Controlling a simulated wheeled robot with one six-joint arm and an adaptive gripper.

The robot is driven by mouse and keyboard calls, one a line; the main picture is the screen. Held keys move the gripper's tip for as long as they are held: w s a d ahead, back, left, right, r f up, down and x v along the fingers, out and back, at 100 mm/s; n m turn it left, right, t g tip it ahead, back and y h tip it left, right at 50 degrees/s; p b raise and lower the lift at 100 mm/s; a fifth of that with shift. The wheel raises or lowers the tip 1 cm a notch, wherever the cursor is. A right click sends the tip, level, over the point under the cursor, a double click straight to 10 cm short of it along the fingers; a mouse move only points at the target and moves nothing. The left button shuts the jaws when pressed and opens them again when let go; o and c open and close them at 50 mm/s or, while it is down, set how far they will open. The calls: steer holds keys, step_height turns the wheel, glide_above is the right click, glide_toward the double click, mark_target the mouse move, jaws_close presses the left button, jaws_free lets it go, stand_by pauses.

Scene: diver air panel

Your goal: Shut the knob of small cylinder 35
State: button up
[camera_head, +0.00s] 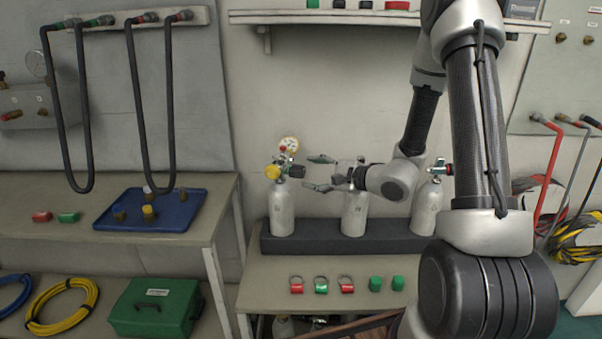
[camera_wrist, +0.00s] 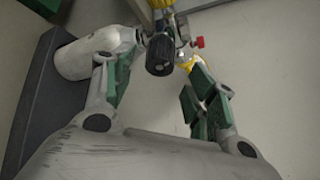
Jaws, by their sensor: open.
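Three small pale cylinders stand in a dark rack; their numbers are too small to read, so I cannot tell which is 35. The left cylinder (camera_head: 282,210) carries a valve with a black knob (camera_head: 296,171), a yellow part (camera_head: 272,172) and a gauge (camera_head: 289,144). My gripper (camera_head: 318,172) is open and points left at this valve, in front of the middle cylinder (camera_head: 354,213). In the wrist view the black knob (camera_wrist: 160,56) shows between the green-padded fingers, beyond or near their tips; I see no clear contact. The left cylinder (camera_wrist: 84,60) lies behind the left finger.
The right cylinder (camera_head: 428,208) has a green-and-red valve. The dark rack (camera_head: 320,243) sits on a table (camera_head: 262,284) with red and green tags in front. A blue tray (camera_head: 185,220) is on the left bench. Hoses (camera_head: 84,110) hang at upper left.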

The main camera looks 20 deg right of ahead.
mark_target(304, 172)
steer(key=x, duration=0.5)
steer(key=shift+w+a+f, duration=0.1)
steer(key=shift+w+a, duration=0.05)
steer(key=shift+a, duration=0.05)
steer(key=c, duration=1)
